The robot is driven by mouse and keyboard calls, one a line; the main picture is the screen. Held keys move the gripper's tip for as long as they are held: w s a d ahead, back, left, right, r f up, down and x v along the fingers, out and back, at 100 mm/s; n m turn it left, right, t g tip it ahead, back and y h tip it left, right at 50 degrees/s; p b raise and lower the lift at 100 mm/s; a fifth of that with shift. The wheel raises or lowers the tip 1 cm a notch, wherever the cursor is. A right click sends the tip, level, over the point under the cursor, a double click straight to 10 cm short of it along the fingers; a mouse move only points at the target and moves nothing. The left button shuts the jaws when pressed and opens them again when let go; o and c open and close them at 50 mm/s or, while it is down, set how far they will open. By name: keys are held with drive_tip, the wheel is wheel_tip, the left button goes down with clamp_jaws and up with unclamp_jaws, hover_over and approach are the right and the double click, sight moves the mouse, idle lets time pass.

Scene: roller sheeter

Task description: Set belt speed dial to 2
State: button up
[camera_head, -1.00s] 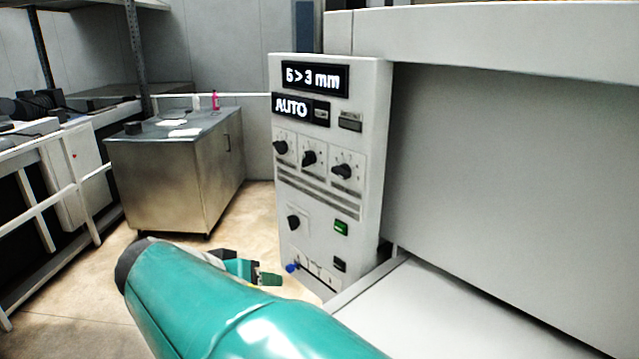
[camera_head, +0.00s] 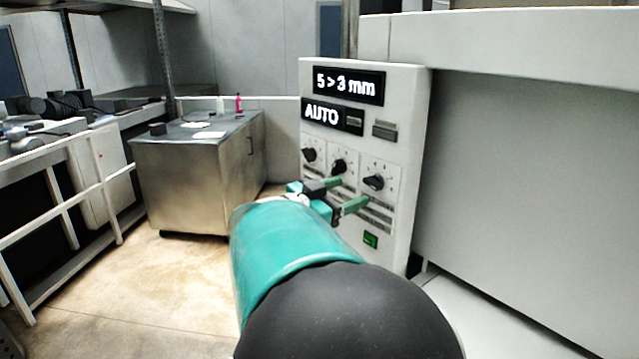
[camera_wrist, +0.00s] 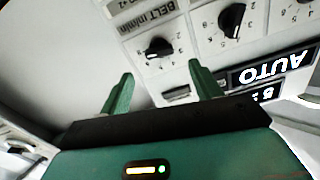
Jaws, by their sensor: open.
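The belt speed dial (camera_head: 374,182) is the rightmost black knob in the row of three on the grey control panel (camera_head: 413,170). It also shows in the wrist view (camera_wrist: 158,47), upside down beside a label reading "BELT m/min". Its white mark is small and I cannot read its exact setting. My gripper (camera_head: 343,194) is open and empty in front of the panel, just below and left of the belt dial. In the wrist view the two green fingers (camera_wrist: 160,72) point toward the dial, apart from it, with the knob between their lines.
The middle dial (camera_head: 339,167) and left dial (camera_head: 309,155) sit close by. Displays read "5 > 3 mm" (camera_head: 348,85) and "AUTO" (camera_head: 322,115). A green button (camera_head: 370,241) is below. The machine's pale side is at right; a steel cabinet (camera_head: 190,180) stands at left.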

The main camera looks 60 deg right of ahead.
sight(370, 184)
drive_tip(key=x, duration=0.7)
drive_tip(key=shift+s, duration=0.1)
drive_tip(key=shift+c, duration=0.2)
drive_tip(key=c, duration=0.9)
